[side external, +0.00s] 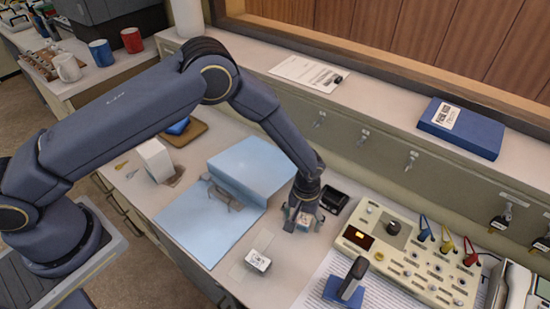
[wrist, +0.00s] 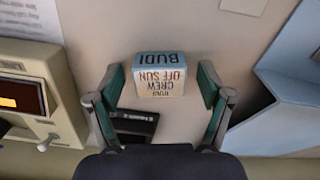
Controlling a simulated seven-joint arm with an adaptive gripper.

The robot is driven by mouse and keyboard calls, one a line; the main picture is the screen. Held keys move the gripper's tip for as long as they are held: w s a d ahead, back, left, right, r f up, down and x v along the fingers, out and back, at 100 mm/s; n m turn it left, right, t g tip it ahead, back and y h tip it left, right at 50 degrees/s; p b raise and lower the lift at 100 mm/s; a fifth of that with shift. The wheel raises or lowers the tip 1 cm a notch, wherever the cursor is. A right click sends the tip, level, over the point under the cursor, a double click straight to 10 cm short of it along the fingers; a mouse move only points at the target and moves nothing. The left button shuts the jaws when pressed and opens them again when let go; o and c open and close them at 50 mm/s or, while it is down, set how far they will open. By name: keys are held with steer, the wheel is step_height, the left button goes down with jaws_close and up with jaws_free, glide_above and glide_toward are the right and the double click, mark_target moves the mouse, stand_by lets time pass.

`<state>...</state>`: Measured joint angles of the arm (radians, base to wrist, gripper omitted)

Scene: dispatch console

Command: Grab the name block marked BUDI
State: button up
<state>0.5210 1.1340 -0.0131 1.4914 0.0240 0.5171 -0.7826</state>
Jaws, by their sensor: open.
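The BUDI name block (wrist: 157,76) is a small pale block with a blue-grey face. My gripper (wrist: 161,83) is open, with one green-padded finger on each side of the block and visible gaps between. In the side view my gripper (side external: 303,215) points down at the desk, and the block (side external: 305,219) shows partly between its fingers. I cannot tell its exact height over the desk. Another white block with dark print (side external: 258,261) lies on the desk, left of and nearer than my gripper.
A black box (side external: 335,199) sits close behind my gripper, and the beige console (side external: 408,248) stands to the right. An open light-blue folder (side external: 205,232) lies to the left.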

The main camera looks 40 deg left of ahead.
steer(key=c, duration=1.1)
steer(key=shift+r, duration=0.1)
steer(key=shift+c, duration=0.2)
